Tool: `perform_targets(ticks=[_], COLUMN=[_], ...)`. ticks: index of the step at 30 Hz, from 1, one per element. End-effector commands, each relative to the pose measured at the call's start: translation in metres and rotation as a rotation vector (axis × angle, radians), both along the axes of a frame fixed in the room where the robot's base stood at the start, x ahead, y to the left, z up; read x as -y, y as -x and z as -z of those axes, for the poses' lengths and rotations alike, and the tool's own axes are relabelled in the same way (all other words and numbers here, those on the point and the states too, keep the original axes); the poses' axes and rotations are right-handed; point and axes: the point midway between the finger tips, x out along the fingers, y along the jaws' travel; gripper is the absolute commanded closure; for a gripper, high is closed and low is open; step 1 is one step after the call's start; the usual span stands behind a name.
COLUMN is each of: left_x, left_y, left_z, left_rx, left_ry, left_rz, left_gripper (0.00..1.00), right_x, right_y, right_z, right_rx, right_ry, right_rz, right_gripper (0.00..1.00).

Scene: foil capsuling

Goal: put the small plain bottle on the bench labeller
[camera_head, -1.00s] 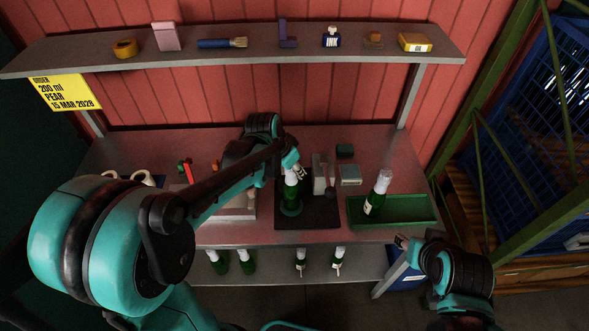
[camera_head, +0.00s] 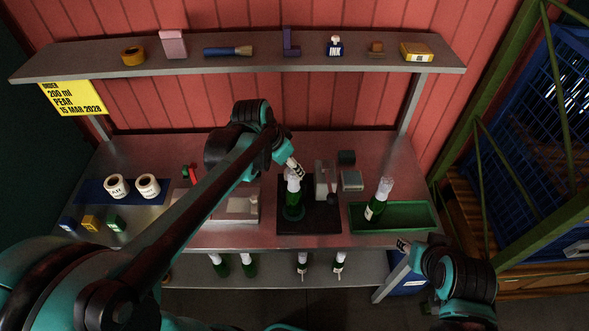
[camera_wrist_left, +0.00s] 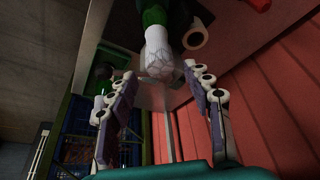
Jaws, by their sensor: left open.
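A green bottle (camera_head: 293,207) with a white top and no visible label stands upright on a dark base (camera_head: 322,222) at the middle of the bench. A grey upright device (camera_head: 322,178) stands just right of it on the same base; I cannot tell for sure whether it is the labeller. My left gripper (camera_head: 296,168) is just above the bottle's top. In the left wrist view its fingers (camera_wrist_left: 165,100) are spread, and the bottle's white top (camera_wrist_left: 158,50) lies beyond the tips, not gripped. My right gripper (camera_head: 402,244) is beside the bench's front right; its fingers are too small to read.
A labelled bottle (camera_head: 374,207) stands in a green tray (camera_head: 415,214) at right. A pale grey unit (camera_head: 240,205) is left of the dark base, partly behind my arm. Several bottles (camera_head: 220,266) stand below.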

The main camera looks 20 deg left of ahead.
Motion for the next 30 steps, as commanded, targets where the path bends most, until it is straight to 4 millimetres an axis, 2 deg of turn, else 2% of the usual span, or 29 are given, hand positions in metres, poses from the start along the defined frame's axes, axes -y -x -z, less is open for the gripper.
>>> perform_targets(ticks=[3, 8, 11, 13, 18, 21, 25, 30], left_x=[-0.004, -0.006, -0.007, -0.007, -0.011, -0.014, -0.017, -0.019], left_y=[0.007, 0.013, 0.027, 0.046, 0.1, 0.125, 0.146, 0.154], left_z=[-0.02, -0.033, -0.037, -0.038, -0.031, -0.022, -0.011, -0.006], left_rx=[0.0, 0.001, 0.014, 0.031, 0.106, 0.152, 0.198, 0.221], left_ry=[0.001, 0.0, -0.002, -0.005, 0.005, 0.02, 0.043, 0.057], left_rz=[-0.002, -0.004, -0.042, -0.099, -0.285, -0.379, -0.463, -0.503], left_gripper=[0.49, 0.49, 0.49, 0.49, 0.49, 0.49, 0.49, 0.49], right_x=[0.0, 0.0, 0.0, 0.0, 0.0, 0.0, 0.0, 0.0], right_y=[0.0, 0.0, 0.0, 0.0, 0.0, 0.0, 0.0, 0.0], right_z=[-0.005, -0.007, -0.007, -0.007, -0.007, -0.007, -0.007, -0.007], right_rx=[0.0, 0.0, 0.0, 0.0, 0.0, 0.0, 0.0, 0.0], right_ry=[0.0, 0.0, 0.0, 0.0, 0.0, 0.0, 0.0, 0.0], right_rz=[0.0, 0.0, 0.0, 0.0, 0.0, 0.0, 0.0, 0.0], right_gripper=[0.6, 0.6, 0.6, 0.6, 0.6, 0.6, 0.6, 0.6])
